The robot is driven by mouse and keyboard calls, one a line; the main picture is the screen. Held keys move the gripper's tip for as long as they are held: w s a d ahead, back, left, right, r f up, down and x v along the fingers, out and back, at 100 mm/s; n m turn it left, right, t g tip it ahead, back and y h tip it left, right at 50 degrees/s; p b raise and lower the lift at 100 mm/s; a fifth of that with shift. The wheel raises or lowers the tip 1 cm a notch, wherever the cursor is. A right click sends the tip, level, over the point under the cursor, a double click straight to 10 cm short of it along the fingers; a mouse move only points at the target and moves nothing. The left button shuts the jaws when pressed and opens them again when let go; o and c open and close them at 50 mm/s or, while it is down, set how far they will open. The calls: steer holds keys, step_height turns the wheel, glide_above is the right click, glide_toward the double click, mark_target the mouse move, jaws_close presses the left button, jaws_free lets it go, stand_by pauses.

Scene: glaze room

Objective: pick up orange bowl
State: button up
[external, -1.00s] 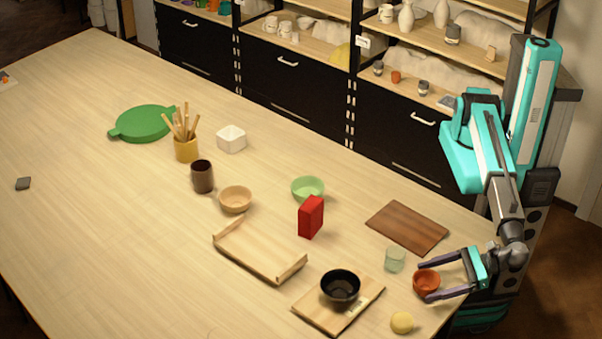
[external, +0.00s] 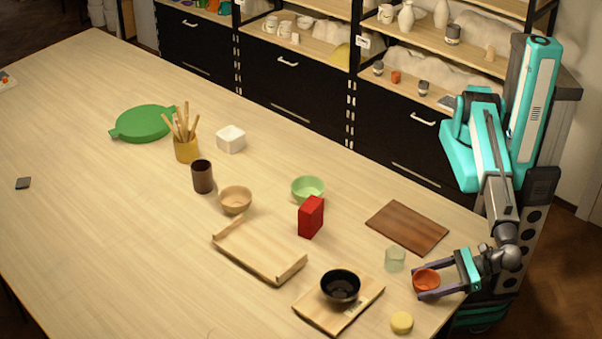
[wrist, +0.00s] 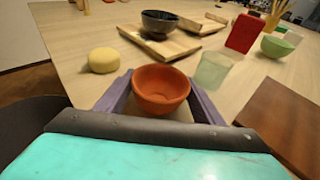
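The orange bowl (external: 426,279) is at the right end of the table near its edge. My gripper (external: 420,284) reaches in from the right with one dark finger along each side of it. In the wrist view the orange bowl (wrist: 161,90) sits upright between the two fingers of my gripper (wrist: 161,98), which appear to press on its sides. The gripper looks shut on the bowl. I cannot tell whether the bowl's base is clear of the table; its underside is hidden.
A pale green glass (external: 395,259) stands close behind the bowl, a yellow round object (external: 401,322) in front. A black bowl (external: 341,286) sits on a wooden board (external: 312,312) to the left. A dark brown board (external: 407,227) and a red box (external: 311,217) lie farther back.

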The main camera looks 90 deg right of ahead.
steer(key=shift+c, duration=1.3)
steer(key=shift+r, duration=0.15)
steer(key=shift+r+b, duration=0.5)
steer(key=shift+r, duration=0.65)
steer(key=s+d+b, duration=0.1)
steer(key=s+d, duration=0.1)
steer(key=d, duration=0.2)
steer(key=s+d+r+b, duration=0.1)
steer(key=s+d, duration=0.2)
steer(key=d, duration=0.2)
steer(key=s+d+r+b, duration=0.1)
steer(key=s+d, duration=0.2)
steer(key=d, duration=0.1)
steer(key=shift+d+r, duration=0.2)
steer(key=shift+d, duration=0.2)
